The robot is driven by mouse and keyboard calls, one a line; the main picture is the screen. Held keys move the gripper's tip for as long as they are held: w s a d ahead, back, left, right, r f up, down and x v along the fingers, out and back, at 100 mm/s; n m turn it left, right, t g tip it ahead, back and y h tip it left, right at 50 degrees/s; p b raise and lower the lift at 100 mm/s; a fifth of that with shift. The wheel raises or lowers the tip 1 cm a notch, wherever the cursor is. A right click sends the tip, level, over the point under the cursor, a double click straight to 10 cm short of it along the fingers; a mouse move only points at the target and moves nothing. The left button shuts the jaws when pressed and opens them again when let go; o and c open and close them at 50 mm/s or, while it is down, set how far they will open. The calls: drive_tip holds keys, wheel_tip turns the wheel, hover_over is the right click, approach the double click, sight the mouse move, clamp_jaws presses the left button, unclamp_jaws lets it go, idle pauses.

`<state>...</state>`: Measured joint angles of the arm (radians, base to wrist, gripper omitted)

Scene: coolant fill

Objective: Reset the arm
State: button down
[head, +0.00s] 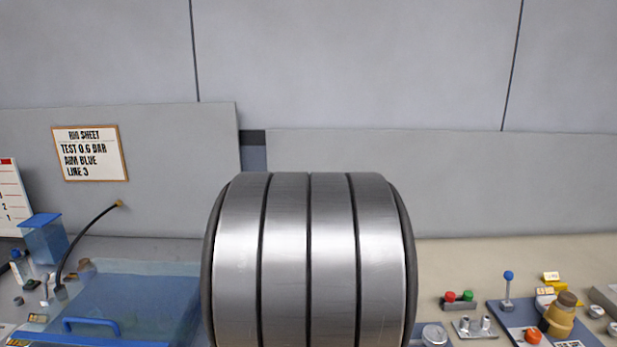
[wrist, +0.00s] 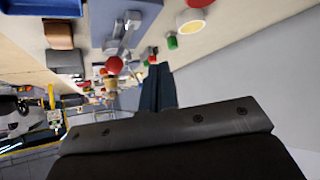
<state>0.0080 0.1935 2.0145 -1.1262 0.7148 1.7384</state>
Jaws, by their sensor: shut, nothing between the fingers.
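My gripper (wrist: 157,88) shows in the wrist view as two dark fingers pressed together beyond a dark bracket with bolts. It is shut and empty, and the fingers point toward the bench and its fittings. No object touches the fingertips as far as I can see. The gripper does not show in the head view, where my own arm blocks the middle.
In the head view, a clear blue lidded box (head: 150,295) and a black hose (head: 85,235) are at left. A blue-knobbed lever (head: 508,286) and red and green buttons (head: 459,297) are at right. A rig sheet (head: 90,153) hangs on the back panel.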

drive_tip(key=s+a+r, duration=0.3)
drive_tip(key=s+a, duration=0.1)
drive_tip(key=shift+w+d+f+g, duration=1.1)
drive_tip(key=shift+w+d+f, duration=1.25)
drive_tip(key=shift+w+d, duration=1.7)
drive_tip(key=w+a+g, duration=0.1)
drive_tip(key=w+a+n+g, duration=0.2)
drive_tip(key=w, duration=0.1)
drive_tip(key=shift+a+r, duration=0.25)
drive_tip(key=shift+a, duration=0.15)
